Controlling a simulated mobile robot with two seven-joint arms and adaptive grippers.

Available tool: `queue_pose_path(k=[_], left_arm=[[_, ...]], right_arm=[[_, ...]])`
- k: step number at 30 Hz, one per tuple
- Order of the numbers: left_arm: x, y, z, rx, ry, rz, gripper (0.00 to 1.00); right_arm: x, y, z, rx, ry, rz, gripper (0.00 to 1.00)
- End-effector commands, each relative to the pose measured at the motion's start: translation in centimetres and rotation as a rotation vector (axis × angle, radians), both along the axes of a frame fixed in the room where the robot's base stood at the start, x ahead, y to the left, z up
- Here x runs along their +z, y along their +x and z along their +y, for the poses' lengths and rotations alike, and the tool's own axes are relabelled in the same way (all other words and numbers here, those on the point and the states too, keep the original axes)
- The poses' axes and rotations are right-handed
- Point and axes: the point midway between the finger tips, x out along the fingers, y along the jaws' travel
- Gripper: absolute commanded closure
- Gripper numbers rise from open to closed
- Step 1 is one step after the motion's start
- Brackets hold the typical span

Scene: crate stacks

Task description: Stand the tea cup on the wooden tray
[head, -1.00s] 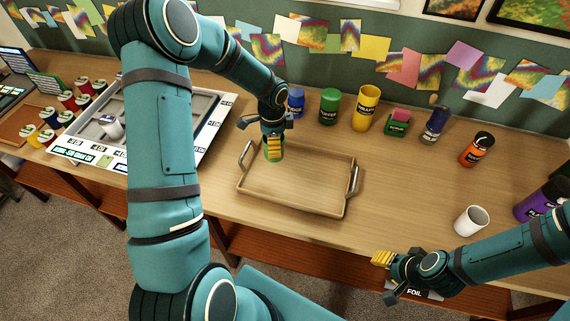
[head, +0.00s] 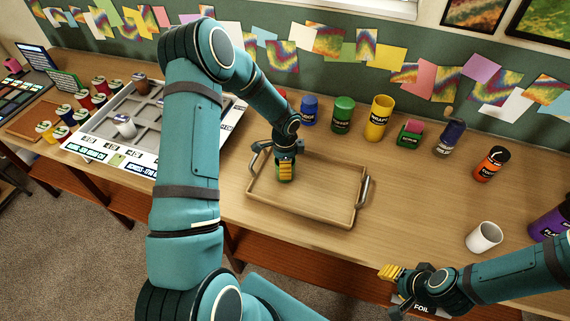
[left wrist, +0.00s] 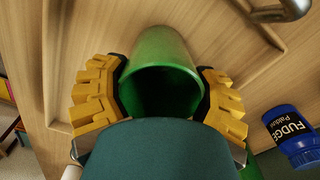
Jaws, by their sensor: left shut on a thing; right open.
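A green cup (left wrist: 165,55) is held between the yellow fingers of my left gripper (head: 286,170). The left wrist view shows its dark open mouth facing the camera, with a finger on each side. Only a little green shows in the head view. The wooden tray (head: 310,213) lies on the table under my left gripper, near its left side. Whether the cup's base touches the tray floor, I cannot tell. My right gripper (head: 390,273) is open and empty at the table's front edge, right of the tray.
A white cup (head: 484,237) stands at the right, near my right arm. Several jars, including a yellow one (head: 380,118), line the back. A grey sectioned tray (head: 105,158) with a white rim lies at left. The rest of the wooden tray is bare.

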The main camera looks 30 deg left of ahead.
Motion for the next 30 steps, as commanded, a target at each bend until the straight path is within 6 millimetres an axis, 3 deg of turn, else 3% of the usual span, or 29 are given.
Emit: queue_pose_path(k=[1,3,15,30], left_arm=[[-0.1,0.0,0.0,0.000,0.000,0.000,0.21],[-0.1,0.0,0.0,0.000,0.000,0.000,0.00],[0.7,0.0,0.0,0.000,0.000,-0.001,0.00],[10.0,0.0,0.0,0.000,0.001,-0.003,0.00]], right_arm=[[-0.1,0.0,0.0,0.000,0.000,0.000,0.53],[-0.1,0.0,0.0,0.000,0.000,0.000,0.53],[0.4,0.0,0.0,0.000,0.000,0.000,0.53],[1.0,0.0,0.0,0.000,0.002,0.000,0.53]])
